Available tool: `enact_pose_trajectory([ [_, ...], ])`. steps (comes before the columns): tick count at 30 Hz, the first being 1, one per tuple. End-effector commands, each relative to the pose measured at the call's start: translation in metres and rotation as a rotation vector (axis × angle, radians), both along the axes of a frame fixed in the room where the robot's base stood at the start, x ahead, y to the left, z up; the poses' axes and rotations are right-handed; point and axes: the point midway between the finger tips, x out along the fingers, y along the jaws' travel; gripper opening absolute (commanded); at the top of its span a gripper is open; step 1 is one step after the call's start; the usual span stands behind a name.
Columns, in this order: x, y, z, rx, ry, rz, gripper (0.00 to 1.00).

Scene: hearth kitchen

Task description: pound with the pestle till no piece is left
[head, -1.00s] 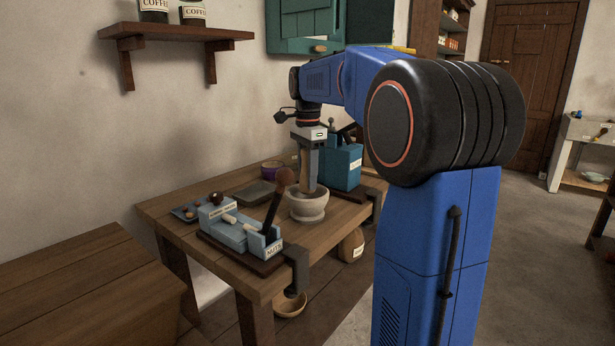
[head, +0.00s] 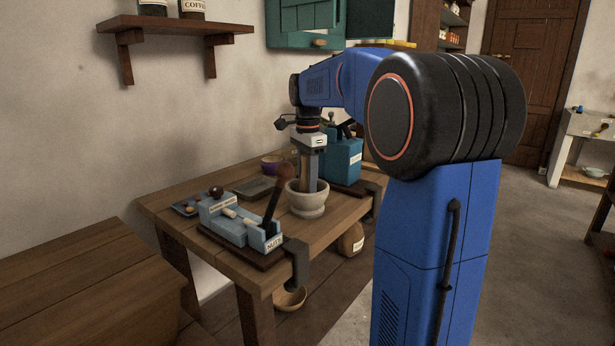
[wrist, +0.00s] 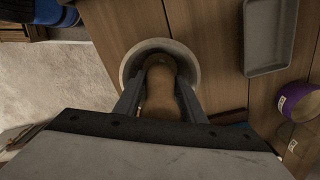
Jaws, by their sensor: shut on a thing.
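A pale stone mortar (head: 307,204) stands on the wooden table in the head view. Its rim (wrist: 133,62) shows in the wrist view, around the far end of the pestle. My gripper (head: 309,180) points down over the mortar. It is shut on the wooden pestle (wrist: 162,88), with one finger on each side. The pestle's lower end is inside the mortar. What lies in the bowl is hidden by the pestle and the gripper.
A light-blue lever device (head: 238,226) is clamped at the table's front left. A teal box (head: 343,160) stands behind the mortar. A grey tray (wrist: 270,35) and a purple pot (wrist: 299,101) lie beside it.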

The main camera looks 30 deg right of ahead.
Motion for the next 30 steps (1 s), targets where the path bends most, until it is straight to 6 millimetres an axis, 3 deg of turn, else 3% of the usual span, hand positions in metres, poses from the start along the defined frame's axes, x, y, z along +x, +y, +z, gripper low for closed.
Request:
enact_pose_trajectory([
  [5,0.0,0.0,-0.01,0.0,0.001,0.0,0.01],
  [12,0.0,0.0,-0.008,0.0,0.0,0.0,0.01],
  [30,0.0,0.0,0.035,0.0,0.0,0.0,0.01],
])
